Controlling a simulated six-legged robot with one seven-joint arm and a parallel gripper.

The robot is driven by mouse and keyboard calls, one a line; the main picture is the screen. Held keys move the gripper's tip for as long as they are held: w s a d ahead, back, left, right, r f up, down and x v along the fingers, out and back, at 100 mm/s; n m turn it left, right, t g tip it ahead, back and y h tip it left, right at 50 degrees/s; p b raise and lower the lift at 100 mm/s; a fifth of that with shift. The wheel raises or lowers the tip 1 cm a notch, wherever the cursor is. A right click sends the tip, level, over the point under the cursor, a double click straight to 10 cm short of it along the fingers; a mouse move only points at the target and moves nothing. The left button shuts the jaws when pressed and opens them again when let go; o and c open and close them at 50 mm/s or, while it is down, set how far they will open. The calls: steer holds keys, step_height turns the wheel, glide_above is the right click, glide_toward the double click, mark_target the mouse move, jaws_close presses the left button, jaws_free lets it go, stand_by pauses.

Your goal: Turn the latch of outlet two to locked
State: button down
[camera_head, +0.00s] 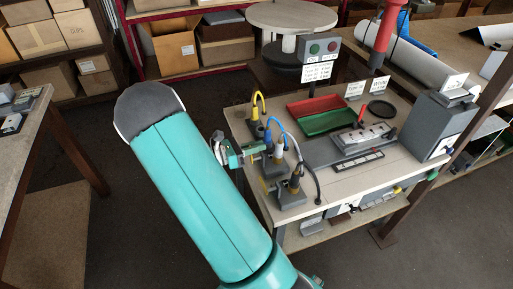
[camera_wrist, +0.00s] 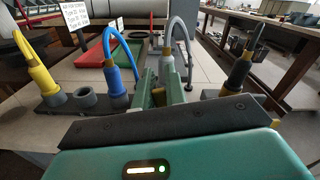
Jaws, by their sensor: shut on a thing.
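A row of dark outlet blocks (camera_head: 289,200) stands along the table's near left edge, with cabled plugs upright in it. The plugs are yellow (camera_wrist: 35,68), blue (camera_wrist: 115,80), grey (camera_wrist: 166,72) and black with a yellow collar (camera_wrist: 238,72). My gripper (camera_head: 260,148) reaches in from the left among the blue and grey plugs. In the wrist view its green fingers (camera_wrist: 160,90) are closed around a small yellow piece (camera_wrist: 159,97), likely a latch, in front of the grey plug. Its turn angle and the outlet number cannot be made out.
An empty round socket (camera_wrist: 85,92) sits between the yellow and blue plugs. Looping cables stand close around my gripper.

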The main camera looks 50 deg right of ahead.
steer(key=n, duration=0.2)
steer(key=w+f+n, duration=0.1)
steer(key=n, duration=0.2)
steer(key=w+d+f+n, duration=0.1)
steer(key=n, duration=0.2)
steer(key=shift+w+d, duration=0.1)
steer(key=shift+w, duration=0.15)
steer(key=n, duration=0.1)
steer(key=f+n, duration=0.1)
steer(key=n, duration=0.2)
steer(key=shift+w+d+f, duration=0.15)
steer(key=shift+w, duration=0.15)
steer(key=shift+f+n, duration=0.35)
steer(key=shift+n, duration=0.45)
steer(key=shift+f+n, duration=0.35)
steer(key=shift+n, duration=0.45)
steer(key=c, duration=1.4)
jaws_free()
steer(key=shift+c, duration=0.2)
steer(key=shift+w, duration=0.1)
steer(key=v, duration=1.3)
steer(key=shift+a, duration=0.3)
steer(key=shift+w, duration=0.1)
